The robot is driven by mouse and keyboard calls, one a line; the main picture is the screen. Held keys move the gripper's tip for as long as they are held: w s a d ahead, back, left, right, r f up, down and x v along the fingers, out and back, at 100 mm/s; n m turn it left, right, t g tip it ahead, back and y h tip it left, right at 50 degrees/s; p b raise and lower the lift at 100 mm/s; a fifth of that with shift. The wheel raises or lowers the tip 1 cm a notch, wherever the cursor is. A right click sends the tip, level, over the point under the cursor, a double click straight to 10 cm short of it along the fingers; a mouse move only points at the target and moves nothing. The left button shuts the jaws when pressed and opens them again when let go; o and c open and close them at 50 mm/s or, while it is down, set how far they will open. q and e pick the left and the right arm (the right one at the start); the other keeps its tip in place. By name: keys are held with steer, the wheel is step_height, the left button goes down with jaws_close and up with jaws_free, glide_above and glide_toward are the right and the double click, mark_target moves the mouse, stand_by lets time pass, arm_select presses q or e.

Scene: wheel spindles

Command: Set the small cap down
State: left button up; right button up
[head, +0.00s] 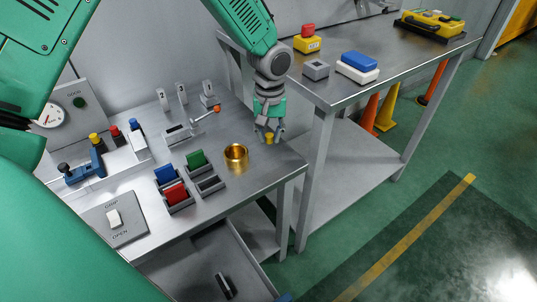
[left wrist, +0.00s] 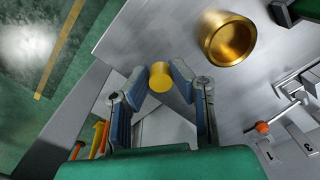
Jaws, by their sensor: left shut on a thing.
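The small cap (head: 269,138) is a short yellow cylinder. My left gripper (head: 269,131) is shut on it, pointing down near the right end of the left metal bench (head: 257,180). In the left wrist view the cap (left wrist: 160,79) sits between the fingertips of the left gripper (left wrist: 161,75). I cannot tell how high it is above the bench top. A brass cup (head: 236,153) stands open side up on the bench, left of the gripper and apart from it. The cup also shows in the left wrist view (left wrist: 229,40). My right gripper is not in view.
Blue (head: 164,174), green (head: 196,160) and red (head: 175,193) blocks sit in grey holders, with an empty holder (head: 210,184) beside them. An orange-knobbed lever (head: 215,110) stands behind. A second bench (head: 375,75) stands right. Bare bench top lies in front of the cup.

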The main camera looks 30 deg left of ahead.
mark_target(269, 162)
arm_select(q)
steer(key=f, duration=0.3)
steer(key=shift+s+a+f, duration=0.15)
steer(key=shift+s+a, duration=0.05)
steer(key=shift+a, duration=0.1)
steer(key=shift+f, duration=0.35)
steer(key=f, duration=0.1)
steer(key=f+b, duration=0.1)
steer(key=shift+d+f, duration=0.4)
steer(key=shift+w+d+f, duration=0.1)
steer(key=shift+d+f, duration=0.05)
steer(key=shift+f, duration=0.2)
steer(key=shift+a, duration=0.2)
steer(key=o, duration=0.7)
steer(key=shift+a+f, duration=0.15)
steer(key=shift+a, duration=0.15)
steer(key=shift+c, duration=0.2)
steer(key=shift+d+r, duration=0.25)
steer(key=shift+d, duration=0.05)
step_height(269, 162, up, 11)
steer(key=shift+a+r+p, duration=0.1)
steer(key=shift+p, duration=0.8)
steer(key=shift+r, duration=0.3)
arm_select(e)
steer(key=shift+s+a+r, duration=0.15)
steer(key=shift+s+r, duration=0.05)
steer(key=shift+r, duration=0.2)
